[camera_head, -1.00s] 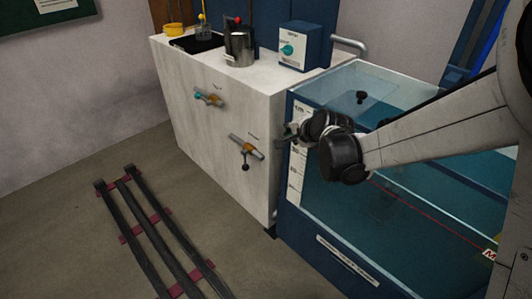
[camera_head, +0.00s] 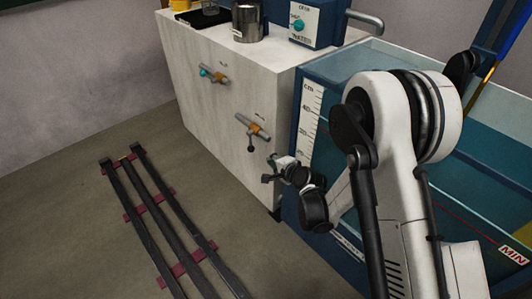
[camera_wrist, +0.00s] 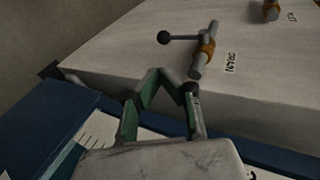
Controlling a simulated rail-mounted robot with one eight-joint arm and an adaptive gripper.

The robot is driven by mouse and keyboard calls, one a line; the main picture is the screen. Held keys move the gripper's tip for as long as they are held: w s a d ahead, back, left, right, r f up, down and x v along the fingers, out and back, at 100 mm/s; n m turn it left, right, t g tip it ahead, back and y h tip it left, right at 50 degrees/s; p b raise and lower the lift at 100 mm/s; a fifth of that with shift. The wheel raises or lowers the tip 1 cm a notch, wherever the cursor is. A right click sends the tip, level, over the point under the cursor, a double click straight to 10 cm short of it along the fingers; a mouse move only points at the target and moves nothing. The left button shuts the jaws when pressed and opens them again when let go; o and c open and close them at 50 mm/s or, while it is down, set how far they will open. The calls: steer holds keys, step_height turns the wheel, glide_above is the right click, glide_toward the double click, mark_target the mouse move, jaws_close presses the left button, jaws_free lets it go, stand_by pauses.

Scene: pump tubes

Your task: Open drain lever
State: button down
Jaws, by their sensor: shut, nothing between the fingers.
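The drain valve (camera_head: 254,126) is on the front of the white cabinet, with an orange body on a grey pipe. Its black lever (camera_head: 250,142) hangs down, ending in a ball knob. In the wrist view the valve (camera_wrist: 206,52) is beside a "DRAIN" label, and its lever (camera_wrist: 180,38) sticks out to the left, crosswise to the pipe. My gripper (camera_head: 268,171) is shut and empty, below and right of the lever in the head view. In the wrist view my gripper (camera_wrist: 166,80) is below the lever and appears apart from it.
A second valve (camera_head: 213,74) with a teal end is higher on the cabinet (camera_head: 210,110). The blue-framed water tank (camera_head: 313,72) adjoins the cabinet at right. Dark rails (camera_head: 150,212) lie on the floor at left.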

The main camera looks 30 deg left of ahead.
steer(key=shift+s+f, duration=0.15)
steer(key=shift+f, duration=0.5)
steer(key=shift+a, duration=0.1)
steer(key=b, duration=0.5)
glide_toward(253, 151)
steer(key=shift+x, duration=3.7)
